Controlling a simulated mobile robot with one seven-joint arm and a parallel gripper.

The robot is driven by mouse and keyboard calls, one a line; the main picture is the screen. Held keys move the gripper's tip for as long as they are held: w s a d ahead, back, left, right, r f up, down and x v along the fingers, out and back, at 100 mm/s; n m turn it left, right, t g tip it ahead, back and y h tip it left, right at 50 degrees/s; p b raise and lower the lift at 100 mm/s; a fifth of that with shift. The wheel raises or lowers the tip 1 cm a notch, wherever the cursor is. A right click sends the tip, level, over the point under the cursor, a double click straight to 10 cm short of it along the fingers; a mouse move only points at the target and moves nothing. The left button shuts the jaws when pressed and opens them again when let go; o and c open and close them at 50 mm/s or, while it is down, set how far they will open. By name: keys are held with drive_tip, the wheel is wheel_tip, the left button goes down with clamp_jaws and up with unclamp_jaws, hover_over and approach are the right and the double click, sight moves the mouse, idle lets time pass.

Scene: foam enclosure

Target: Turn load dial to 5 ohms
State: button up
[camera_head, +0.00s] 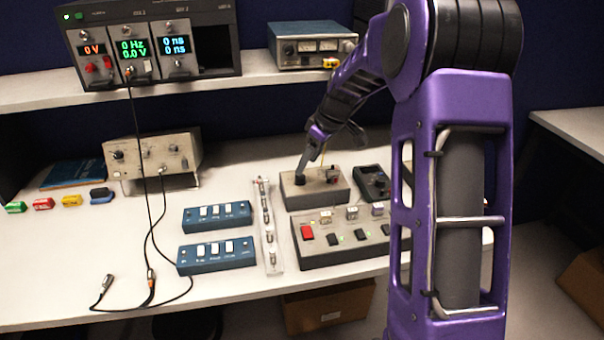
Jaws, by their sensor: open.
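A grey box (325,190) stands on the bench and carries a black dial (300,180) at its left end. I take this dial to be the load dial; its markings are too small to read, so its setting cannot be told. My gripper (311,162) is open and reaches down from the upper right, its tips at or just above the dial. I cannot tell whether the tips touch it. My purple arm fills the right of the view and hides part of the bench.
A switch panel with a red switch (307,232) lies in front of the box. A dark handheld device (372,182) is to its right. A clear strip (267,225) and two blue switch boxes (217,216) lie left. A shelf (40,97) with instruments is above.

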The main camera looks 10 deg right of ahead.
sight(302, 176)
drive_tip(key=shift+x, duration=2.8)
clamp_jaws()
